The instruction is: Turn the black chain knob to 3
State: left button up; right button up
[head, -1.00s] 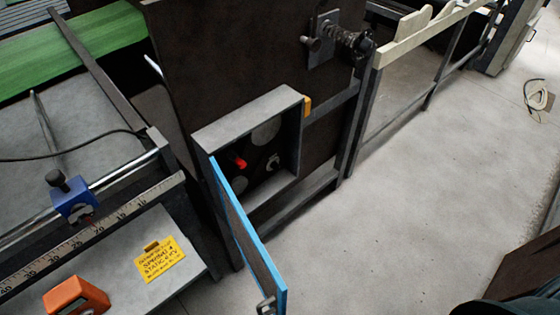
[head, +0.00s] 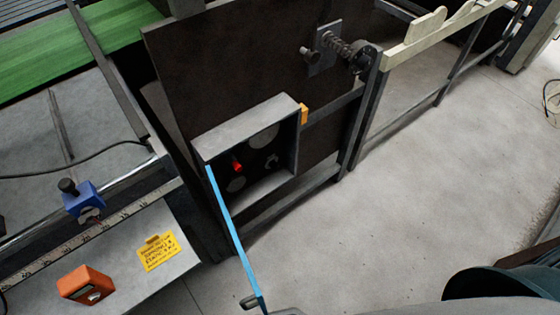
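An open grey control box (head: 246,124) is fixed to the dark machine panel. Its blue-edged door (head: 236,238) hangs open toward me, seen nearly edge-on. Inside the box are a red knob (head: 237,166) at the left, a round grey disc (head: 264,139) at the upper right and another grey disc (head: 236,185) lower down. A small dark shape with a pale edge (head: 272,161) sits at the right; I cannot tell whether it is the black chain knob. No scale numbers are readable. Neither gripper is in view.
An orange device (head: 86,286), a yellow note (head: 157,252) and a blue clamp (head: 83,199) are on the left bench. A spring-loaded shaft (head: 340,47) juts out above the box. Open concrete floor (head: 430,190) lies to the right. Grey and teal shapes fill the bottom right.

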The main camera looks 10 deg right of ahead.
aim_at(273, 163)
jog(key=i+l+u, duration=0.25)
jog(key=l+u, duration=0.2)
jog(key=l, duration=1)
jog(key=l+u, duration=0.5)
jog(key=l, duration=0.95)
